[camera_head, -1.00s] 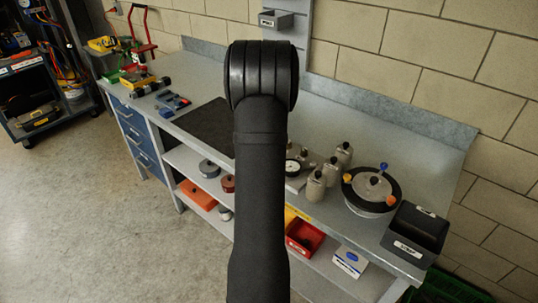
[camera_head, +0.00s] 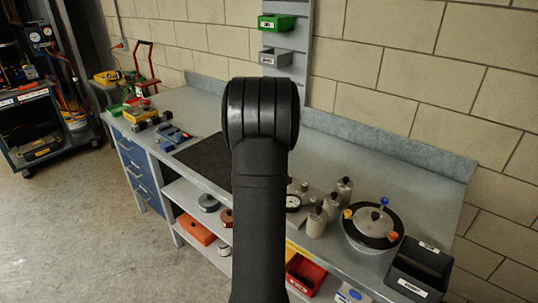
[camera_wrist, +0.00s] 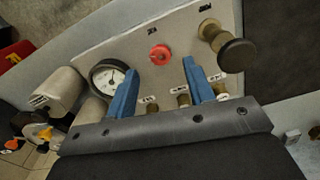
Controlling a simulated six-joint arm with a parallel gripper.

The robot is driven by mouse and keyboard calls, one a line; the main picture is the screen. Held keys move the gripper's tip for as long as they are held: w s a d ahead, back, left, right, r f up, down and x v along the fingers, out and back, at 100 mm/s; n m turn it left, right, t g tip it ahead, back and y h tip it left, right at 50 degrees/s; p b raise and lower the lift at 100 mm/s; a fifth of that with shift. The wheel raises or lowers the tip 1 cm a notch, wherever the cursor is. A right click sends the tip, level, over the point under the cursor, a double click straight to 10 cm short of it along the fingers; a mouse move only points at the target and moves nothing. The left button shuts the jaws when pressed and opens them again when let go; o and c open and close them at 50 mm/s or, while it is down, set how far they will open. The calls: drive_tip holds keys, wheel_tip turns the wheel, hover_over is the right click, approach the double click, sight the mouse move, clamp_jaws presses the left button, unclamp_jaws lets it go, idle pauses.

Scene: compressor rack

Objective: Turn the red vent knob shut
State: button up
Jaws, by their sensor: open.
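The red vent knob (camera_wrist: 160,54) is a small round knob on a light grey panel (camera_wrist: 127,42) in the wrist view. My gripper (camera_wrist: 161,68) is open, with two blue fingers pointing toward the panel. The knob appears just beyond the fingertips, between their lines; the fingers do not visibly touch it. In the head view my black arm covers the gripper and the knob, and only part of the panel area by the gauge shows.
A dial gauge (camera_wrist: 108,78) sits left of the fingers. A large brass-stemmed knob (camera_wrist: 236,54) stands out at right; small brass fittings (camera_wrist: 183,96) are near the gripper. Grey canisters (camera_head: 317,222), a round lidded pot (camera_head: 372,222) and a black bin (camera_head: 418,270) stand on the bench.

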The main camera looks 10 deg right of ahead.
wheel_tip(320, 180, up, 13)
drive_tip(key=shift+f, duration=0.1)
idle(0.4)
wheel_tip(320, 180, down, 17)
drive_tip(key=shift+f, duration=0.15)
idle(0.5)
drive_tip(key=shift+f, duration=0.2)
drive_tip(key=shift+r+n, duration=0.2)
drive_tip(key=shift+n, duration=0.5)
drive_tip(key=n, duration=1)
drive_tip(key=shift+d, duration=0.1)
drive_tip(key=shift+n, duration=2.3)
